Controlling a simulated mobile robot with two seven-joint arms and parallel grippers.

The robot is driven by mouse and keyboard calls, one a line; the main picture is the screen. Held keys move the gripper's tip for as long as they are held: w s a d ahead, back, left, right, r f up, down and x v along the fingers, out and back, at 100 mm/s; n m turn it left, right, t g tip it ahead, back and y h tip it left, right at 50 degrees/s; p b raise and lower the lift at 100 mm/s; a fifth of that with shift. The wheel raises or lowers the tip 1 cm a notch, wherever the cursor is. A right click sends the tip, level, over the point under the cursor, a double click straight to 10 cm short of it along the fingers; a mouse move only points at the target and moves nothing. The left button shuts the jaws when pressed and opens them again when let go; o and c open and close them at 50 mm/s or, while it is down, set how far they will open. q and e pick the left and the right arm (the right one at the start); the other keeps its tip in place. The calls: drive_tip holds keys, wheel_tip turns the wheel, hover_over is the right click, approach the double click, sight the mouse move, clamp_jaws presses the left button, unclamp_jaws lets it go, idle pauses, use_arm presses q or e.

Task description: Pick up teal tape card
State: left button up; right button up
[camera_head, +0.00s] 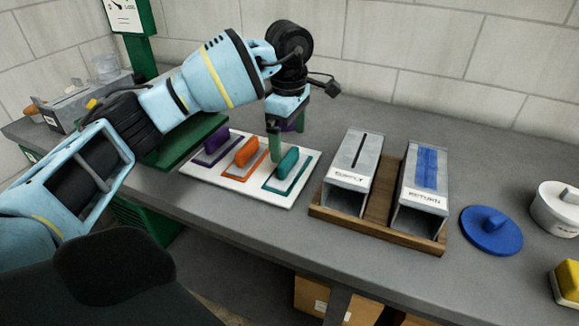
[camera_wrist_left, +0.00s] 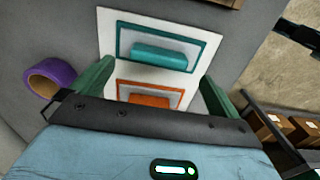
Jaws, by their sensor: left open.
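The teal tape card (camera_head: 290,165) stands out on a white board (camera_head: 228,188), at its right end, as a teal frame with a raised teal grip. In the left wrist view the teal card (camera_wrist_left: 165,54) lies ahead of the fingers. My left gripper (camera_head: 277,145) is open and empty, pointing down above the board just behind the teal card. In the left wrist view its green fingers (camera_wrist_left: 155,78) are spread wide, with the orange card (camera_wrist_left: 148,98) between them. My right gripper is not in view.
Orange (camera_head: 247,154) and purple (camera_head: 214,147) cards share the board. A wooden tray (camera_head: 378,212) with two grey duct boxes stands right of it. A purple tape roll (camera_wrist_left: 52,78) is beside the gripper. Farther right are a blue disc (camera_head: 490,232) and a white container (camera_head: 556,207).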

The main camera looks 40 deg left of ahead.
sight(288, 156)
use_arm(q)
drive_tip(key=shift+a+f, duration=0.1)
drive_tip(key=shift+f, duration=2.85)
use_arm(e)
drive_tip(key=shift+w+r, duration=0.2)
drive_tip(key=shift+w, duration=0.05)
